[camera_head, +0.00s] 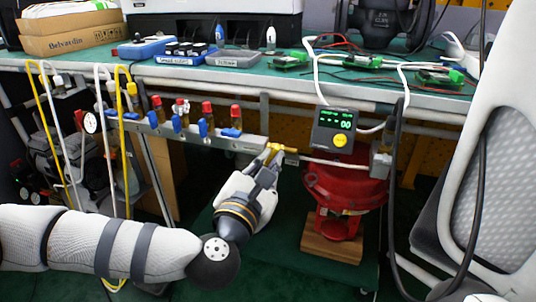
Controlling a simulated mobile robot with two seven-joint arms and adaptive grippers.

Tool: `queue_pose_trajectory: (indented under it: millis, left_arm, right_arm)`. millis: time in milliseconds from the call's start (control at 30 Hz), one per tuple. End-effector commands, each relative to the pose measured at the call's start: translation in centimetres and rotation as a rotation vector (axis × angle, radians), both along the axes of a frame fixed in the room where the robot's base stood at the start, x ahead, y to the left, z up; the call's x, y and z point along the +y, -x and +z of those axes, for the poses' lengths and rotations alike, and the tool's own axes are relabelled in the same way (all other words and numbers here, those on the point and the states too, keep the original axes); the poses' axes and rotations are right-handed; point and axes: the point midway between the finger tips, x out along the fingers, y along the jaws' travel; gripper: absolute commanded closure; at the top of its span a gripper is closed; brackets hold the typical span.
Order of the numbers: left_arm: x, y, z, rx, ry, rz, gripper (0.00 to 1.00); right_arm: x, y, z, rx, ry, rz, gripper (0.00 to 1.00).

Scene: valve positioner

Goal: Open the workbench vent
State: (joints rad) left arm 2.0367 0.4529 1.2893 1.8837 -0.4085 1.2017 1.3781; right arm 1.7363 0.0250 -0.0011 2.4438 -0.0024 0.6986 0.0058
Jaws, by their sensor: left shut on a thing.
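A yellow valve handle (283,147) sits on the pipe line under the front edge of the workbench (180,72), at the right end of the metal valve rail (225,140). My left gripper (271,156) reaches up to it from below and is shut on it. The fingers partly cover the handle, so how far it is turned is hard to tell. A grey positioner box (333,129) with a green lit display and a yellow knob is just right of the handle. My right gripper is not in view.
Several blue-handled valves with red tops (208,110) line the rail left of the gripper. Yellow and white hoses (47,125) hang at the left. A red actuator (343,188) stands on a wooden block below the box. A light mesh-covered shape (505,160) fills the right side.

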Motion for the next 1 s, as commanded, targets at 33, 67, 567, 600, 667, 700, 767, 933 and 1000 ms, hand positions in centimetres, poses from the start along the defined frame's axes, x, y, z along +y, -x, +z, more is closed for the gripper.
queue_pose_trajectory:
  millis: [33,67,567,600,667,700,767,933,1000]
  left_arm:
    - [0.0,0.0,0.4,-0.016,-0.042,0.000,1.00]
    - [0.0,0.0,0.4,-0.024,-0.071,0.000,1.00]
    - [0.0,0.0,0.4,-0.173,-0.522,0.001,1.00]
    - [0.0,0.0,0.4,-0.184,-0.557,0.001,1.00]
    - [0.0,0.0,0.4,-0.201,-0.611,0.001,1.00]
    - [0.0,0.0,0.4,-0.212,-0.643,0.001,1.00]
    - [0.0,0.0,0.4,-0.228,-0.693,0.001,1.00]
    - [0.0,0.0,0.3,-0.269,-0.819,0.001,1.00]
    - [0.0,-0.1,0.3,-0.283,-0.863,0.002,1.00]
  right_arm:
    - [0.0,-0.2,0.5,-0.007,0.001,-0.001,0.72]
    - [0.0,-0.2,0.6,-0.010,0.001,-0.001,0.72]
    - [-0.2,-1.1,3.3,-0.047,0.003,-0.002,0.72]
    - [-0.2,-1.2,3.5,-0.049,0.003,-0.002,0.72]
    - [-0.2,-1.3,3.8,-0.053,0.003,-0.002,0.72]
    - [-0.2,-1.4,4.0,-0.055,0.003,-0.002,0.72]
    - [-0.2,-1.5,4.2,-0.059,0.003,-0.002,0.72]
    - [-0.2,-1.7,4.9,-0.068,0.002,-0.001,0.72]
    - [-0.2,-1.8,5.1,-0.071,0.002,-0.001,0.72]
